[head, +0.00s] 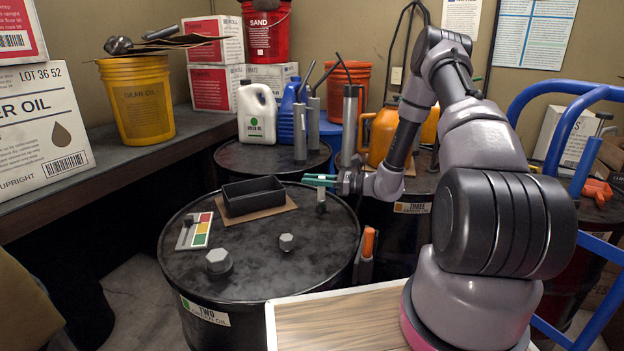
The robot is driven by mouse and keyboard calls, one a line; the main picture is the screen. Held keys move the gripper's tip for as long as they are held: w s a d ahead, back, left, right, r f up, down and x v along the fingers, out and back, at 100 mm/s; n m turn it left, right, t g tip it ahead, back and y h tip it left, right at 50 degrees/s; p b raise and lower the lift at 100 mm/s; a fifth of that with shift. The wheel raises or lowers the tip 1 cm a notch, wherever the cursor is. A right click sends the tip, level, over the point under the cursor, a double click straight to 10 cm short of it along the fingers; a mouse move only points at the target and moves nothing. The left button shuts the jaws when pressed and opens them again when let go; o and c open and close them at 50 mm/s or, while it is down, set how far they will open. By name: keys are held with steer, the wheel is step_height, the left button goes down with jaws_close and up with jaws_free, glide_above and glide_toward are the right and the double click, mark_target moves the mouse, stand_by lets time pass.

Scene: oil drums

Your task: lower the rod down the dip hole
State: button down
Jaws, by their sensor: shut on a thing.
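Drum two (260,285) is a black oil drum with a dark lid and a "TWO" label, in the middle of the head view. My gripper (321,181), with green fingers, is over the far right part of its lid. It is shut on the rod, of which only a short grey upright piece (321,202) shows below the fingers. This piece ends low at the lid; I cannot tell whether it is in the dip hole. The hole itself is hidden or too small to make out.
A black tray (254,196) on cardboard lies left of my gripper. A coloured card (195,231) lies at the lid's left. Drums with pumps and jugs (257,112) stand behind. Drum three (412,207) is to the right, and a blue hand truck (560,130) farther right.

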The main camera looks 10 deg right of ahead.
steer(key=shift+f, duration=0.2)
steer(key=c, duration=0.6)
jaws_free()
steer(key=v, duration=1)
steer(key=shift+s+d, duration=0.15)
steer(key=shift+d, duration=0.2)
